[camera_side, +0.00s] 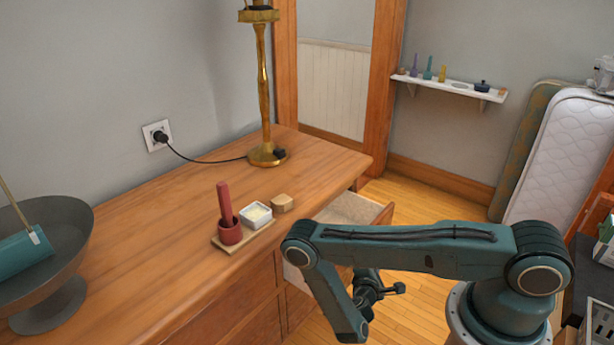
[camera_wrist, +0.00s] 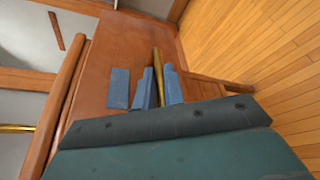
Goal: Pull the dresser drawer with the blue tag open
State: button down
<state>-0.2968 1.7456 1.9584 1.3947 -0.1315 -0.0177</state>
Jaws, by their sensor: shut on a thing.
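The wooden dresser (camera_side: 180,210) fills the left and middle of the side view. One drawer (camera_side: 352,207) at its right end stands out from the body, its pale inside showing. In the wrist view a blue tag (camera_wrist: 118,88) is on a brown wooden front (camera_wrist: 98,62), beside a brass bar handle (camera_wrist: 157,60). My gripper (camera_wrist: 160,83) has its two blue-grey fingers on either side of this handle and is shut on it. In the side view my arm partly hides my gripper and the drawer fronts, so I cannot tell there which drawer carries the tag.
Mattresses (camera_side: 565,150) lean at the right. Wooden floor (camera_side: 430,195) lies open beyond the dresser.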

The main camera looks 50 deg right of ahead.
jog(key=shift+s, duration=0.2)
jog(key=c, duration=1.5)
grip_release()
jog(key=shift+a, duration=0.15)
jog(key=shift+v, duration=6.75)
jog(key=shift+a, duration=0.1)
